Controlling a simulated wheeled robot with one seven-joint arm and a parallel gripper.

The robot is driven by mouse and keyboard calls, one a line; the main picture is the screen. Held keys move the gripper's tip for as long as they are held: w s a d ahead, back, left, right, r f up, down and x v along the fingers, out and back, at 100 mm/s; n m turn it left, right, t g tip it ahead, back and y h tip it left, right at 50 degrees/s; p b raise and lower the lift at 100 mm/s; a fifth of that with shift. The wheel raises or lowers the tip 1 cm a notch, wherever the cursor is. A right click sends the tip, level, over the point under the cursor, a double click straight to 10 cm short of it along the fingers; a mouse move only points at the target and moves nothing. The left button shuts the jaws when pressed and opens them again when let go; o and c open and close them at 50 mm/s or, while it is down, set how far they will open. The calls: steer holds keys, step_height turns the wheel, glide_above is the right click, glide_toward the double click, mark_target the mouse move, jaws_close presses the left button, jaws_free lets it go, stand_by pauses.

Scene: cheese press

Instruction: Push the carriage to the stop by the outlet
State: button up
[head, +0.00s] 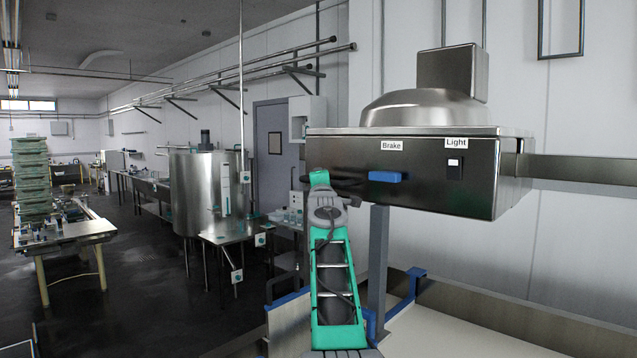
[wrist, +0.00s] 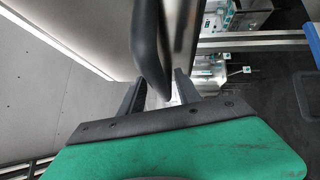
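The carriage (head: 420,170) is a shiny steel box with a domed top, labelled Brake and Light, at the right of the head view. A blue brake button (head: 385,177) and a small black-and-white light switch (head: 454,167) are on its front. A black curved handle (wrist: 147,45) shows in the wrist view beside a steel surface. My gripper (wrist: 160,91) has its two dark fingers apart, with the lower end of the handle seen between them. I cannot tell whether they touch. In the head view, my gripper is largely hidden at the carriage's left end.
A steel rail (head: 585,172) runs right from the carriage along the wall. Below is a pale-floored vat with a steel wall (head: 490,318) and blue corner pieces. A grey post (head: 378,262) stands under the carriage. A steel tank (head: 205,195) stands farther left.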

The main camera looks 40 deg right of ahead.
steer(key=b+v, duration=0.4)
steer(key=v, duration=0.4)
steer(key=shift+b, duration=0.35)
